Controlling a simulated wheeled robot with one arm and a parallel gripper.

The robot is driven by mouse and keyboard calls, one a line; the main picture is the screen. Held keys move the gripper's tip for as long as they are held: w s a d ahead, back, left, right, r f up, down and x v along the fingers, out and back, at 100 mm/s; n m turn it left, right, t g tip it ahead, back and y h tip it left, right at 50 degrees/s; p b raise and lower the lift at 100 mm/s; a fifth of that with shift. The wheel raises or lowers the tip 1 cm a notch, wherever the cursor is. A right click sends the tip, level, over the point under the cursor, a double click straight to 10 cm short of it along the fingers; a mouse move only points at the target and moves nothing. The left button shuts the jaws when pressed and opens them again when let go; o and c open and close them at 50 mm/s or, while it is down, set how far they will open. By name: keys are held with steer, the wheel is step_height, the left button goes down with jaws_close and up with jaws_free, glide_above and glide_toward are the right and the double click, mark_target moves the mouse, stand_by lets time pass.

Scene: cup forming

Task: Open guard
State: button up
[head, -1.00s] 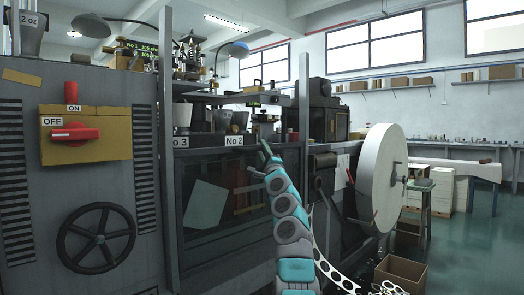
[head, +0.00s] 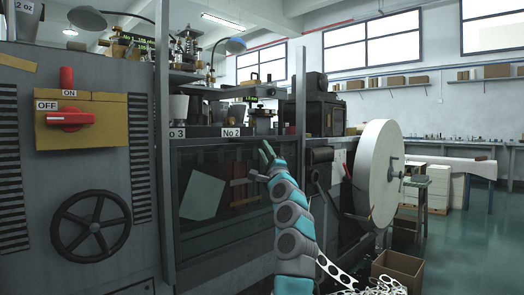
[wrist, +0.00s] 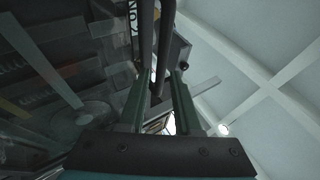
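The guard (head: 212,205) is the dark see-through panel on the front of the machine, below the "No 2" label. It stands upright and appears closed. My gripper (head: 264,150) is at the panel's upper right, by its top edge. In the wrist view, the two green fingers of my gripper (wrist: 163,76) are apart. Dark bars (wrist: 146,40) run up from between or just beyond the fingertips. I cannot tell whether the fingers touch them or whether they are the guard's handle.
A red switch (head: 70,118) on a yellow plate and a black handwheel (head: 92,226) are on the machine's left. A large white paper roll (head: 376,175) stands to the right. A cardboard box (head: 399,268) is on the floor near punched paper strip. Free floor lies at far right.

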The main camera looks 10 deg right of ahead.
steer(key=shift+v, duration=0.8)
